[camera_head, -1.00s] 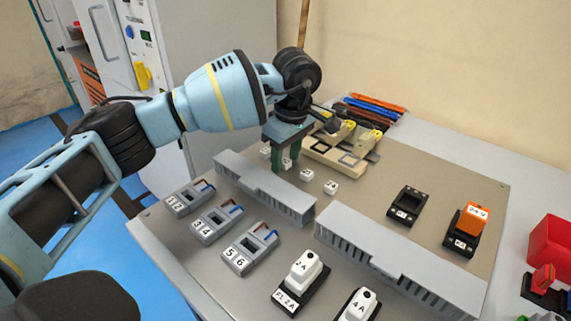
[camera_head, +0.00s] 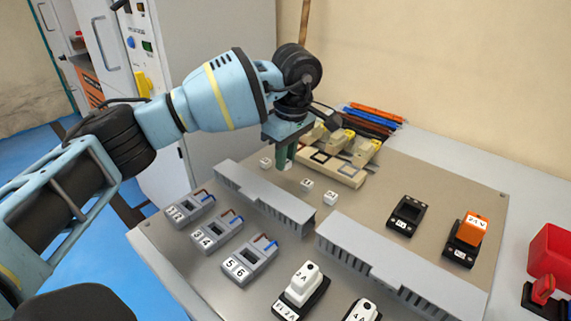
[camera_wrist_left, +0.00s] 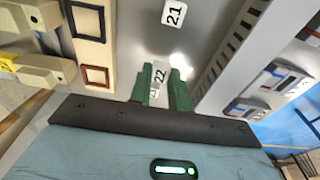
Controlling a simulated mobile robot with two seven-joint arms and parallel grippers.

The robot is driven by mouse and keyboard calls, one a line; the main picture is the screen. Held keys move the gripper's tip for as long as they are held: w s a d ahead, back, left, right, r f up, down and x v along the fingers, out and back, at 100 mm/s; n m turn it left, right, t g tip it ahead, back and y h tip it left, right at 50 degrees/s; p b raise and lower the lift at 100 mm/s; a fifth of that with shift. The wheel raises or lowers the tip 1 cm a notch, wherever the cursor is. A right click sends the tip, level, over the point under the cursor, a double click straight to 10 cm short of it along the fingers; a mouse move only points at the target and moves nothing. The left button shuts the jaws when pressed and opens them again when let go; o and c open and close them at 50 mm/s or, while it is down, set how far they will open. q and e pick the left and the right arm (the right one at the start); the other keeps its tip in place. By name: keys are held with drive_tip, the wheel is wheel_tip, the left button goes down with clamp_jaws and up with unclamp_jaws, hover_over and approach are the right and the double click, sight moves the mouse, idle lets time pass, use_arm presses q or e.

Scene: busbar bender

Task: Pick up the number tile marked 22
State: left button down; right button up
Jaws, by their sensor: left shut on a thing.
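My left gripper (camera_head: 286,164) reaches down over the panel in the head view, shut on a small white tile at its fingertips. In the left wrist view, the green fingers of the gripper (camera_wrist_left: 161,78) are shut around the tile marked 22 (camera_wrist_left: 160,74). Another white tile (camera_wrist_left: 153,92) shows partly behind it between the fingers. The tile marked 21 (camera_wrist_left: 174,12) lies apart on the panel. In the head view, loose white tiles lie near the gripper, one to its left (camera_head: 266,162) and two to its right (camera_head: 306,185) (camera_head: 331,197). My right gripper is not in view.
A grey slotted duct (camera_head: 262,200) runs close in front of the gripper, with a second duct (camera_head: 395,265) to the right. Beige terminal blocks (camera_head: 335,170) stand just behind and right. Grey numbered modules (camera_head: 218,230) line the front left.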

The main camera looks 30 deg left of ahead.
use_arm(q)
wheel_tip(320, 180, up, 7)
drive_tip(key=shift+r+p, duration=0.2)
drive_tip(key=shift+p, duration=0.2)
